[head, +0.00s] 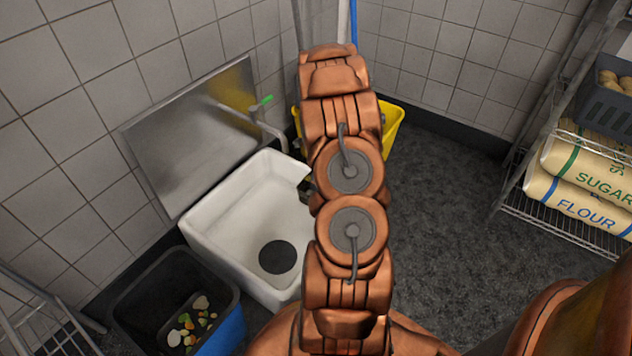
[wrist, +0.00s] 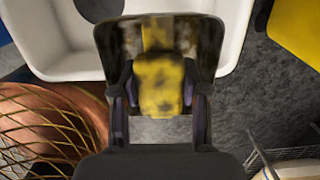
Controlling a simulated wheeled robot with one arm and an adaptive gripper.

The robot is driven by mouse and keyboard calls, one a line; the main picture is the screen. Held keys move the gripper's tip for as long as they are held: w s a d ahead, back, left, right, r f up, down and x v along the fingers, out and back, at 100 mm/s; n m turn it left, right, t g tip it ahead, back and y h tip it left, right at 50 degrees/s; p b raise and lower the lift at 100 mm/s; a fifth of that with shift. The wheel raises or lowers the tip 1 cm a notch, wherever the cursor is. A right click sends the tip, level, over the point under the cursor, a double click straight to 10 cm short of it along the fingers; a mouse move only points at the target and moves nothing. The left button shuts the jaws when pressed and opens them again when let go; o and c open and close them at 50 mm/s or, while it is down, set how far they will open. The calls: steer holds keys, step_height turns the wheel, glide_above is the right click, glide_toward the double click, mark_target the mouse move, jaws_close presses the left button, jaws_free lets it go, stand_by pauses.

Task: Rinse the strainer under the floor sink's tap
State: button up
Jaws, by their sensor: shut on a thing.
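The white floor sink (head: 213,217) stands by the left wall, its inside open, with a dark round patch on its bottom. Its grey tap (head: 262,125), with a green lever, is at the sink's back corner. My gripper (wrist: 160,95) is shut on a yellow, dark-blotched part of a dark squarish thing with brown stains, which I take for the strainer (wrist: 115,45). In the wrist view it overlaps the sink's near wall (wrist: 237,35). In the head view my arm hides most of it; a small dark part shows at the sink's right rim. No water is visible.
A dark bin (head: 150,283) with food scraps stands in front of the sink. A yellow bucket (head: 393,128) is behind my arm. A wire shelf with sugar and flour bags (head: 575,195) stands at right. Dark floor (head: 440,210) between is clear.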

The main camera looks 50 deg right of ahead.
mark_target(305, 187)
steer(key=shift+w+f+b, duration=0.3)
steer(key=shift+f+b, duration=0.2)
steer(key=shift+f, duration=0.3)
steer(key=shift+w+f+b, duration=0.3)
steer(key=shift+f+b, duration=0.15)
steer(key=shift+f, duration=0.35)
steer(key=shift+w+a+f+b, duration=0.1)
steer(key=shift+w+f+b, duration=0.5)
steer(key=shift+f, duration=0.3)
steer(key=shift+w+f+b, duration=0.55)
steer(key=shift+f+b, duration=0.05)
steer(key=shift+f, duration=0.3)
steer(key=shift+w+a+f+b, duration=0.2)
steer(key=shift+f+b, duration=0.05)
steer(key=shift+b, duration=0.2)
steer(key=shift+w+a+f+t+b, duration=0.3)
steer(key=shift+w+a+b, duration=0.25)
steer(key=shift+w+b, duration=0.1)
steer(key=shift+w+d+f+b, duration=0.2)
steer(key=shift+w+f+b, duration=0.6)
steer(key=shift+f, duration=1.65)
steer(key=shift+w+d+f+b, duration=0.15)
steer(key=shift+w+f+b, duration=0.6)
steer(key=shift+f, duration=1.75)
steer(key=shift+w+d+f+b, duration=0.2)
steer(key=shift+w+f+b, duration=0.6)
steer(key=shift+f, duration=1.65)
